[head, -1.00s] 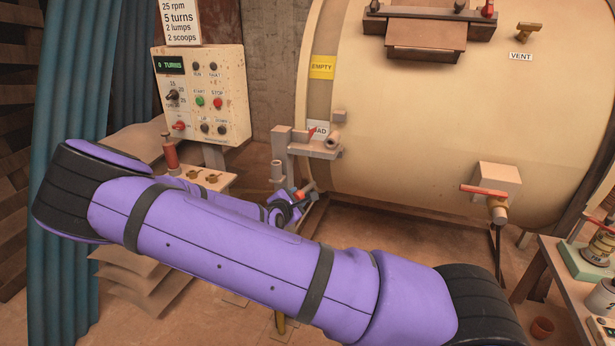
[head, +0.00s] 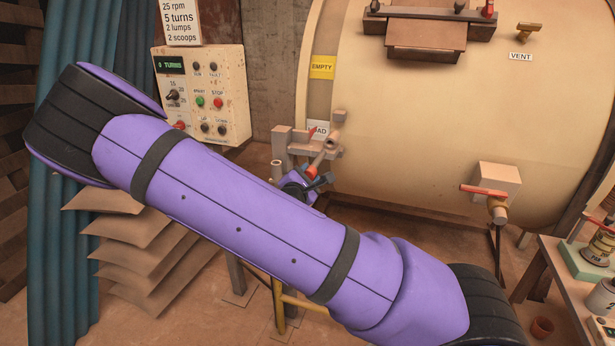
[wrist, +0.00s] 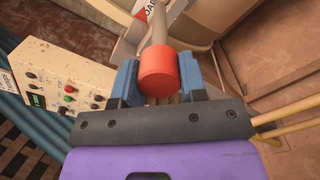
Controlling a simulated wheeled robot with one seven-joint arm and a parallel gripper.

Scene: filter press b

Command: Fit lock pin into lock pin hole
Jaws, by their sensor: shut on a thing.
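The lock pin has a red-orange head (head: 312,172) and a grey shaft. My gripper (head: 311,182) is shut on it at the head, just below the bracket at the drum's left edge. In the wrist view, the red head (wrist: 157,72) sits between the blue fingers of my gripper (wrist: 160,80), and the shaft (wrist: 158,28) points away toward the drum. In the head view the shaft slants up and right toward a round tan boss (head: 333,143) by the bracket. The lock pin hole's opening is not clear, and I cannot tell whether the tip touches it.
The large cream drum (head: 430,130) fills the right. A grey bracket (head: 284,145) stands close beside the gripper. A control box (head: 203,100) is at the left, with stacked sacks (head: 140,235) below. My purple arm covers much of the foreground.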

